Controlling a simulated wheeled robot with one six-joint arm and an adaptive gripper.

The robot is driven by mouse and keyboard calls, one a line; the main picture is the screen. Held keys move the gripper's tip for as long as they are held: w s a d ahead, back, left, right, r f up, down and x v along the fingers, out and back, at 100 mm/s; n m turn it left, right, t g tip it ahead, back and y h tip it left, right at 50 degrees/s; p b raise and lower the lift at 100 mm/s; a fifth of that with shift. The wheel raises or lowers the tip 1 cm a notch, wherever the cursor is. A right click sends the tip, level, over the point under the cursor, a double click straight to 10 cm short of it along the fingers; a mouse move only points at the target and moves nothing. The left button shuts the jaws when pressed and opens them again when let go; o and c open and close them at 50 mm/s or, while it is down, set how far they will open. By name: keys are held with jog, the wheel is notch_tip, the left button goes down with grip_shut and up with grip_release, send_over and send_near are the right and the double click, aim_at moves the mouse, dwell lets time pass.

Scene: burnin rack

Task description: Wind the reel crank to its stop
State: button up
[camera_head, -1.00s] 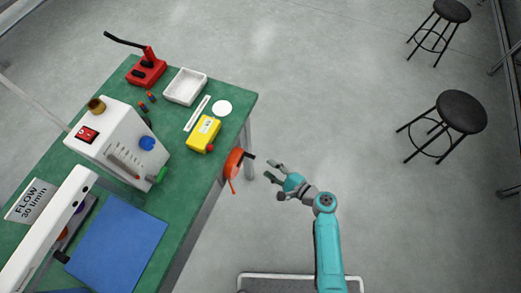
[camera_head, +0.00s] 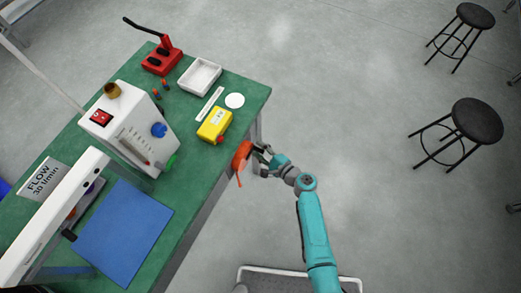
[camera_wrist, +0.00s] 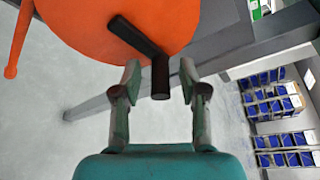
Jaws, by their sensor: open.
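The orange reel (camera_head: 241,156) is mounted at the right edge of the green bench; it fills the top of the wrist view (camera_wrist: 85,22). Its dark crank arm (camera_wrist: 135,36) runs from the reel's face to a dark cylindrical handle (camera_wrist: 160,76). My gripper (camera_wrist: 158,80) is open, with one finger on each side of the handle and gaps visible on both sides. In the head view my gripper (camera_head: 262,160) is right beside the reel and hides most of the crank.
The green bench (camera_head: 190,205) carries a white flow unit (camera_head: 130,128), a yellow box (camera_head: 214,124), a white tray (camera_head: 200,76), a red stand (camera_head: 162,60) and a blue mat (camera_head: 124,232). Black stools (camera_head: 477,120) stand at right. The floor between is clear.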

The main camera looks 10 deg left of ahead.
aim_at(241, 171)
jog(key=shift+c, duration=0.3)
grip_shut()
jog(key=shift+f+m+g, duration=0.6)
jog(key=shift+m+g, duration=0.1)
jog(key=shift+m, duration=0.5)
jog(key=s+a+m+g+y, duration=0.1)
jog(key=s+m+g, duration=0.1)
jog(key=m, duration=0.3)
jog(key=s+a+f+m+g+y, duration=0.1)
jog(key=s+m+g+y, duration=0.1)
jog(key=m, duration=0.4)
jog(key=s+a+f+m+g+y, duration=0.1)
jog(key=s+m+g+y, duration=0.1)
jog(key=s+m+g, duration=0.1)
jog(key=shift+s+f+m+g, duration=0.1)
jog(key=shift+s+m+g, duration=0.1)
jog(key=shift+m+g, duration=0.35)
jog(key=shift+s+m+g, duration=0.15)
jog(key=shift+m+g, duration=0.1)
jog(key=shift+m, duration=0.5)
jog(key=shift+s+r+m+y, duration=0.2)
jog(key=shift+r+m+y, duration=0.1)
jog(key=shift+m, duration=0.4)
jog(key=shift+s+r+m+y, duration=0.15)
jog(key=shift+r+m+y, duration=0.15)
jog(key=shift+m, duration=0.4)
